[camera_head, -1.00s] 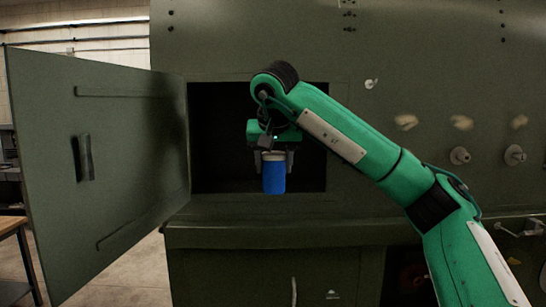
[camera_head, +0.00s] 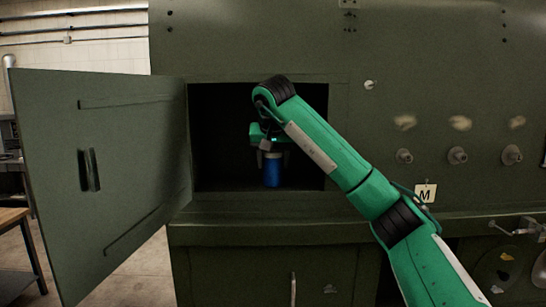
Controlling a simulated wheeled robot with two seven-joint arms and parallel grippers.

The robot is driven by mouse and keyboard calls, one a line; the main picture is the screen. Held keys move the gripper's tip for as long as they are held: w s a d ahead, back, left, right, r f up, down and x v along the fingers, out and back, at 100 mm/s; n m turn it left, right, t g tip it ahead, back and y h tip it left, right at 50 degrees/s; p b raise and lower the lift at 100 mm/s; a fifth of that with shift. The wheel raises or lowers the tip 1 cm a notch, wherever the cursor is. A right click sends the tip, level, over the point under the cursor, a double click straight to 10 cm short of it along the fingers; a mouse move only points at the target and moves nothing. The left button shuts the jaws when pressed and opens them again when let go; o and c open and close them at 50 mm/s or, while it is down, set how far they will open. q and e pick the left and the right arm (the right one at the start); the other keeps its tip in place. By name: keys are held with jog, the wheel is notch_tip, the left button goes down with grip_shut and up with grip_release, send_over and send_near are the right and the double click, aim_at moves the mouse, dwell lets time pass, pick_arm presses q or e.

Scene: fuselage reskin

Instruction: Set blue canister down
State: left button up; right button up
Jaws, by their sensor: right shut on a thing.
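The blue canister (camera_head: 272,176) is upright inside the dark opening of the green cabinet (camera_head: 235,208), near its floor. I cannot tell whether its base touches the floor. My right gripper (camera_head: 272,158) points down from above and is shut on the canister's upper part. My right arm reaches in from the lower right and covers part of the opening's right side. My left gripper is not in view.
The cabinet door (camera_head: 125,160) stands open to the left, with a dark handle (camera_head: 89,170). Several knobs (camera_head: 457,156) stick out of the panel on the right. A tag marked M (camera_head: 425,194) is beside my arm. A table (camera_head: 14,222) stands at the far left.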

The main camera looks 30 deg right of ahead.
jog(key=shift+s, duration=0.1)
jog(key=o, duration=1)
jog(key=shift+o, duration=0.2)
jog(key=shift+r, duration=0.1)
jog(key=b+v, duration=0.2)
jog(key=v, duration=1)
